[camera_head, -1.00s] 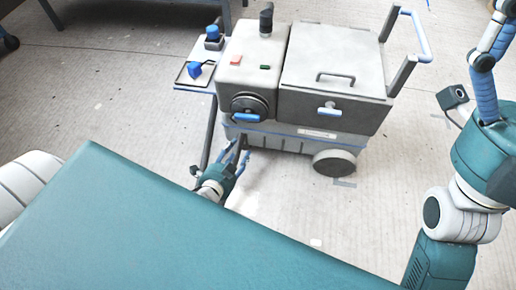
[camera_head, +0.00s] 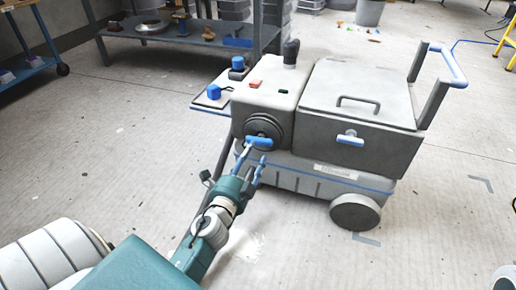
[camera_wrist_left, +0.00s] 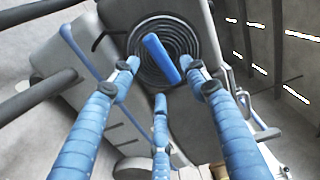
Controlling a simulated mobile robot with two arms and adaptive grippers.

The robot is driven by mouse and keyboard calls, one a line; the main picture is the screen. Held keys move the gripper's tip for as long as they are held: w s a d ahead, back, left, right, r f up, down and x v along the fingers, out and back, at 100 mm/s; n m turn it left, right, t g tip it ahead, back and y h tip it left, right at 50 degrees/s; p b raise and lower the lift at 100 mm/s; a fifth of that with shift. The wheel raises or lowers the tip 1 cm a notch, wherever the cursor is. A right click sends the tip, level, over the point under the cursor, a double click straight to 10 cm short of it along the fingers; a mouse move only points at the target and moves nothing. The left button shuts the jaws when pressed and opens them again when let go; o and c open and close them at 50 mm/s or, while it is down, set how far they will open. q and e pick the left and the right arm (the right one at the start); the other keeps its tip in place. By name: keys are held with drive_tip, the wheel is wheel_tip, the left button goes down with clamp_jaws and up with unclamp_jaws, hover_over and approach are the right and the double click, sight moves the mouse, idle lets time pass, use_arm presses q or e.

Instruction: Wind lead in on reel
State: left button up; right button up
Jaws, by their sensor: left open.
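The reel (camera_head: 262,128) is a dark ribbed disc on the front of a grey wheeled machine (camera_head: 330,105). A blue handle (camera_head: 259,141) crosses its face. In the left wrist view the reel (camera_wrist_left: 178,40) shows as dark rings, with the blue handle (camera_wrist_left: 160,58) lying slantwise over it. My left gripper (camera_head: 250,160) is open, just below and in front of the handle. In the wrist view its blue fingers (camera_wrist_left: 160,95) are spread around the handle's lower side, and I see no clear contact. My right gripper is out of view.
A side shelf (camera_head: 208,104) holds blue items. A grey workbench (camera_head: 185,32) stands behind.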

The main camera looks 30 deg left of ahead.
sight(261, 137)
use_arm(q)
drive_tip(key=x, duration=0.5)
drive_tip(key=shift+w+a+b, duration=0.15)
drive_tip(key=shift+w+b, duration=0.1)
drive_tip(key=shift+b, duration=0.15)
clamp_jaws()
